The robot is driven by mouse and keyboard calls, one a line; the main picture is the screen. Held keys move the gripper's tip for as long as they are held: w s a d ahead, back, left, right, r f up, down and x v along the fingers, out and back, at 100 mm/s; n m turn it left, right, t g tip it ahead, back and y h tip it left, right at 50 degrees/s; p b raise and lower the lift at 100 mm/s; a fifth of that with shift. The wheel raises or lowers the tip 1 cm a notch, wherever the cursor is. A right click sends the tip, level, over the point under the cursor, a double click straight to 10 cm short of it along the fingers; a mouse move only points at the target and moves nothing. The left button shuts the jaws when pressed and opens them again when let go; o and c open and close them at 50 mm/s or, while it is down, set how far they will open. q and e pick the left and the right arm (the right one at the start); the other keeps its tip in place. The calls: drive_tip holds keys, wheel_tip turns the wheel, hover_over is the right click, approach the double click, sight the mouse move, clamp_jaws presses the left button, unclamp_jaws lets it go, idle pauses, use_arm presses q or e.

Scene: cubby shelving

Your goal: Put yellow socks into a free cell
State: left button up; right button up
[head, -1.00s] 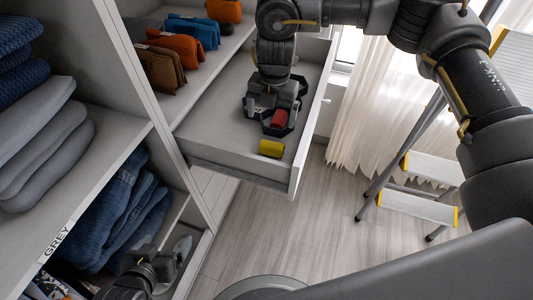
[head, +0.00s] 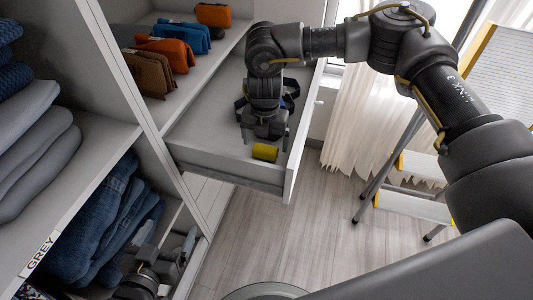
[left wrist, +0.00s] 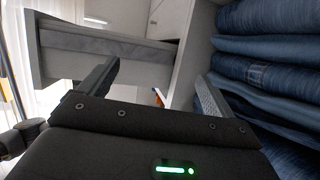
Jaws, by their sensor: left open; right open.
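The yellow socks (head: 265,152), a small roll, lie in the pulled-out drawer (head: 225,172) near its front, in the head view. My right gripper (head: 265,140) points down right over them, its open fingers at either side of the roll; I cannot tell whether they touch it. A dark divider tray (head: 290,96) in the drawer is mostly hidden behind my right gripper. My left gripper (head: 178,252) is low at the lower left, by the lower cubby. In the left wrist view, its spread fingers (left wrist: 155,88) are empty.
Orange, blue and brown folded items (head: 165,50) stand on the shelf beyond the drawer. Grey clothes (head: 38,160) and jeans (head: 105,220) fill cubbies at left; the jeans also show close in the left wrist view (left wrist: 270,60). A step ladder (head: 415,205) stands right.

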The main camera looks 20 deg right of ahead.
sight(265, 148)
drive_tip(key=shift+f, duration=1.55)
use_arm(q)
drive_tip(key=shift+w+d+r+t+h, duration=0.2)
drive_tip(key=shift+d+r+t+h, duration=0.45)
drive_tip(key=shift+r, duration=0.35)
use_arm(e)
drive_tip(key=shift+c, duration=0.3)
drive_tip(key=c, duration=1)
drive_tip(key=shift+r, duration=0.1)
drive_tip(key=shift+r, duration=0.35)
wheel_tip(265, 148, up, 8)
drive_tip(key=shift+r+p, duration=0.25)
drive_tip(key=shift+p, duration=0.45)
use_arm(q)
drive_tip(key=s+a+f+g+y, duration=0.2)
drive_tip(key=a+f+g+y, duration=0.1)
drive_tip(key=a+f, duration=0.1)
drive_tip(key=shift+f+n+g, duration=0.35)
drive_tip(key=shift+f+n, duration=0.05)
drive_tip(key=shift+f, duration=0.35)
use_arm(e)
drive_tip(key=shift+r, duration=0.45)
